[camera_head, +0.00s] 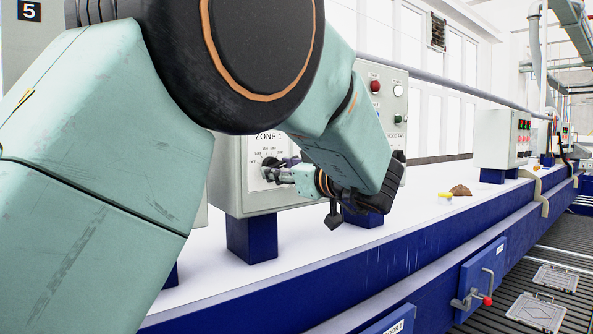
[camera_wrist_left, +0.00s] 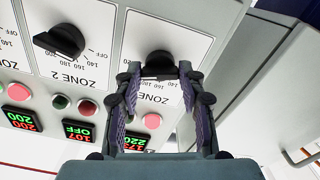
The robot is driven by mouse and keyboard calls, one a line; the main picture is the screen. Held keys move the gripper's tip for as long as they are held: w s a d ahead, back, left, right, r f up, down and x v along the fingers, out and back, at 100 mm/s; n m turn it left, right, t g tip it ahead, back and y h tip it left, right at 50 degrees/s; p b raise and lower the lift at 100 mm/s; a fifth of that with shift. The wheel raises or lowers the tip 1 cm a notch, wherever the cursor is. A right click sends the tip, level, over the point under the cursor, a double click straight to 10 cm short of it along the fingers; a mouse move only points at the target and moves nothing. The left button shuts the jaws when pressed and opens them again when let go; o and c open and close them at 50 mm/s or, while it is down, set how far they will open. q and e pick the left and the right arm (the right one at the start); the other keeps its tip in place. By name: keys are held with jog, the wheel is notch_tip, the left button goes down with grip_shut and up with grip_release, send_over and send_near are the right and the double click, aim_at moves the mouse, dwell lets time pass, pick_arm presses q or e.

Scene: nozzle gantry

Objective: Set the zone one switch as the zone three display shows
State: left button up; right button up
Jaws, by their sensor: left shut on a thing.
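The zone one switch (camera_wrist_left: 158,63) is a black knob on the white ZONE 1 plate (camera_head: 268,147). My left gripper (camera_head: 277,172) is at this knob, and in the left wrist view (camera_wrist_left: 158,72) its two fingers are shut on it. The fingers cover most of the dial, so its setting is hard to read. The wrist view shows the panel upside down.
The ZONE 2 knob (camera_wrist_left: 60,40) sits close beside the held one. Red and green buttons (camera_wrist_left: 87,107) lie near the displays. In the head view, my left arm covers much of the control box (camera_head: 230,185). A brown lump (camera_head: 460,190) lies on the white bench (camera_head: 300,270).

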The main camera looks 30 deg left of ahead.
pick_arm(q)
jog(key=n+b, duration=0.1)
jog(key=n, duration=0.1)
jog(key=shift+r+n+b, duration=0.1)
jog(key=shift+n+b, duration=0.3)
jog(key=shift+r+n+b, duration=0.1)
jog(key=shift+n+b, duration=0.65)
jog(key=shift+n, duration=0.35)
jog(key=shift+r, duration=0.1)
jog(key=o, duration=1.2)
jog(key=shift+a, duration=0.1)
jog(key=shift+f, duration=0.2)
jog(key=shift+r, duration=0.15)
